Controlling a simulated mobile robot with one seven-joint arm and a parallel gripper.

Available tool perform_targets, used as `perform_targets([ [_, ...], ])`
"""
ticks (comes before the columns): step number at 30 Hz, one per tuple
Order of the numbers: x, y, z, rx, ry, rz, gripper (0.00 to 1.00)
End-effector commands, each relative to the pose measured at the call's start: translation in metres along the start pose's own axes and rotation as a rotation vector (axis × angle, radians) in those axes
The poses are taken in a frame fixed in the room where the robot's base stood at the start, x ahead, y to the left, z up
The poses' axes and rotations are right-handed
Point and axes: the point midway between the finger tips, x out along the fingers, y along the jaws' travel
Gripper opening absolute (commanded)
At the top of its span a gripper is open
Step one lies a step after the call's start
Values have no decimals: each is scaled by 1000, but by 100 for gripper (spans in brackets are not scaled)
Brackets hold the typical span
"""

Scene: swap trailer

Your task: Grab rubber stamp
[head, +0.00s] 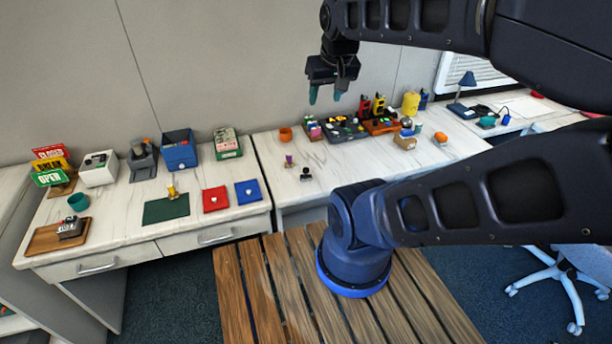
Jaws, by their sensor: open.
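A small black piece with a rounded knob on a wider base, which looks like the rubber stamp (306,174), stands upright on the white marbled desk right of the gap between the desks. A small purple piece (289,161) stands just behind it to the left. My gripper (326,94) hangs high above the back of the desk, in the picture above and slightly right of the stamp. Its teal-tipped fingers point down, apart, with nothing between them. The stamp's underside is hidden.
Behind the stamp are an orange cup (285,134) and a black tray (345,131) with small items. The left desk holds a green mat (166,207), a red pad (215,199) and a blue pad (248,190). Desk around the stamp is mostly clear.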

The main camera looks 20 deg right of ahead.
Motion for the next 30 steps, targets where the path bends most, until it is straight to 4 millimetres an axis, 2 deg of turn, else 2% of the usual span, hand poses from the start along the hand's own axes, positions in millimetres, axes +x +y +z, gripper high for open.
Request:
perform_targets([
  [7,3,0,-3,18,-6,-3,49],
  [11,16,0,-13,92,-27,-13,49],
  [21,79,-1,-52,439,-120,-25,49],
  [30,144,0,-76,755,-197,6,49],
])
